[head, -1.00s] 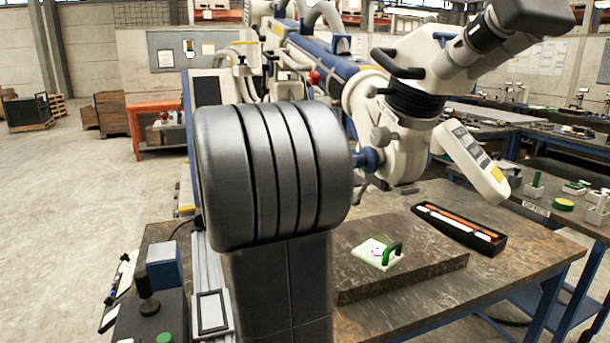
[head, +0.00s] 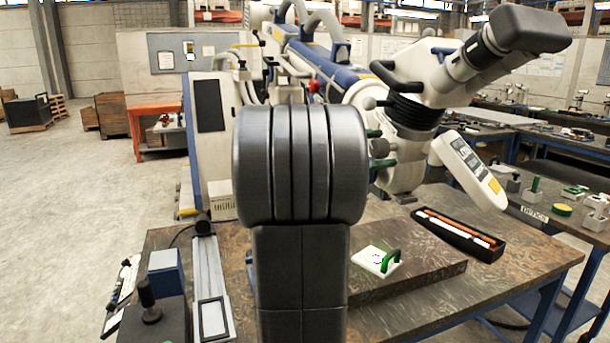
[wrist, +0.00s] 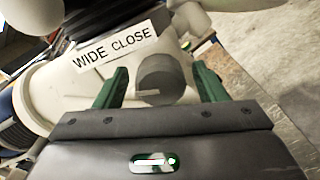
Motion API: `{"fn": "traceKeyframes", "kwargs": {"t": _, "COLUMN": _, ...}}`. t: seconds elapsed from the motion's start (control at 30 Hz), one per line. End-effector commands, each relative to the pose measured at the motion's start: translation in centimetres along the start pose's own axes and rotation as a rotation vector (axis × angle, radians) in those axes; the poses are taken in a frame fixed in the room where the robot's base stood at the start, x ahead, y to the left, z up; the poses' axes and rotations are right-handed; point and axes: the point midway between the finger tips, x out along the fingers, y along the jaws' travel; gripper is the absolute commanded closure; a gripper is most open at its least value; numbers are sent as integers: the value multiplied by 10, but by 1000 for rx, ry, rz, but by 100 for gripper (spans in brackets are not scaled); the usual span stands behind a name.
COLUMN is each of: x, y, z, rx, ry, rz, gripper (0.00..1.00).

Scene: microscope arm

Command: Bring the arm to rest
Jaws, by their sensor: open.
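The white and blue microscope arm (head: 345,75) stands over the bench, with black eyepieces (head: 525,28) at upper right in the head view. In the wrist view a round grey knob (wrist: 162,78) shows between my gripper's two green fingers, beside a white label reading "WIDE CLOSE" (wrist: 115,46). My gripper (wrist: 160,82) is open, with a gap visible on each side of the knob. I cannot tell whether the knob lies fully between the fingertips or beyond them. In the head view my arm hides most of my gripper; its green fingers show near the microscope head.
On the stone slab (head: 420,265) lies a white plate with a green handle (head: 378,260). A black tray (head: 460,233) with orange and white sticks lies behind it. A joystick box (head: 160,315) stands at lower left. Open floor (head: 60,200) lies on the left.

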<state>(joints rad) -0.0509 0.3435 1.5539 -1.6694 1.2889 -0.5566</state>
Motion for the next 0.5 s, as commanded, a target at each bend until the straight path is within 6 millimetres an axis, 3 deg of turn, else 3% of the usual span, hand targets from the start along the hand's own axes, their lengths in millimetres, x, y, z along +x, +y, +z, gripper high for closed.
{"fn": "traceKeyframes", "kwargs": {"t": 0.5, "x": 0, "y": 2, "z": 4, "rx": -331, "ry": 1, "rz": -2, "gripper": 35}}
